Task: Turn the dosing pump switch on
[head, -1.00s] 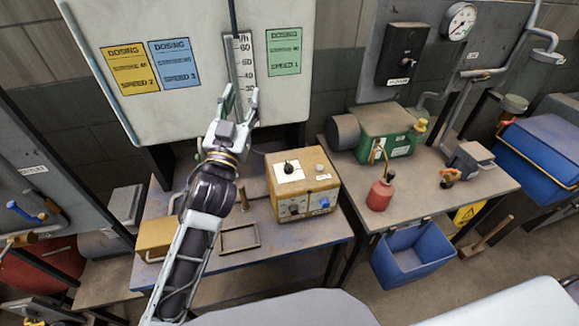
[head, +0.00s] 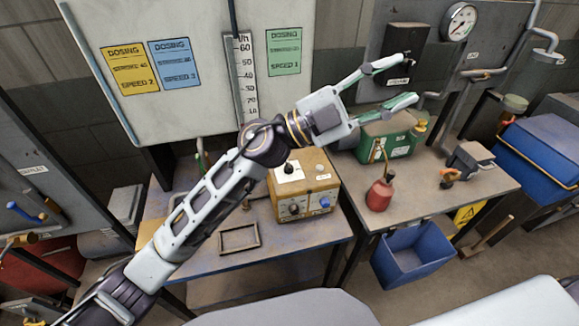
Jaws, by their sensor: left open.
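The black switch box (head: 405,38) is on the grey wall panel at the upper right, with a small label under it that is too small to read. My left gripper (head: 409,79) is open and empty, with its fingers pointing right. In the picture it overlaps the lower part of this box; I cannot tell the gap in depth. The orange box (head: 306,190) with a black knob on top and dials in front stands on the left bench, partly behind my left arm. Which one is the dosing pump switch cannot be told. My right gripper is not in view.
A green machine (head: 392,140) and a red oil can (head: 380,193) stand on the right bench. A gauge (head: 459,22) and pipes are right of the black box. A whiteboard (head: 215,75) with dosing cards hangs behind. A blue bin (head: 405,256) is below.

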